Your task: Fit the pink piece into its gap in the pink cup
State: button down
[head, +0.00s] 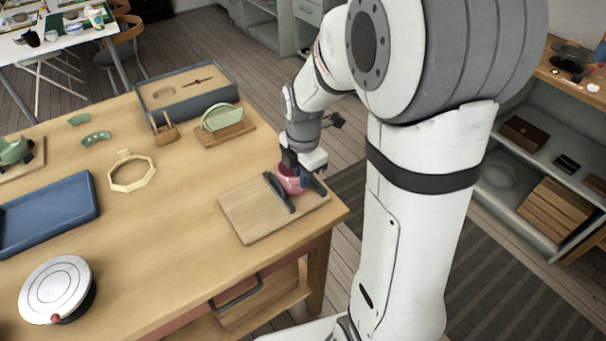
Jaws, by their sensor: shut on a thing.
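The pink cup (289,187) stands on a wooden board (245,213) near the table's right corner, between two dark bars of a holder (279,192). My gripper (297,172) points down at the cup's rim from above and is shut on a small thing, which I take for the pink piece. The piece cannot be told apart from the cup at this size. The gap in the cup is hidden by my gripper, so I cannot tell whether the piece touches its edges.
A blue tray (92,190), a round silver-topped turntable (56,287), a pale octagonal ring (131,187) and green shards (96,138) lie to the left. A grey box (225,85) and a green dish on a stand (220,118) are behind. The table's middle is clear.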

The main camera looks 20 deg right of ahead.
jog(key=c, duration=1.5)
grip_release()
jog(key=shift+o, duration=0.6)
jog(key=o, duration=0.4)
jog(key=shift+r, duration=0.1)
jog(key=shift+r+p, duration=2.3)
jog(key=shift+r, duration=0.65)
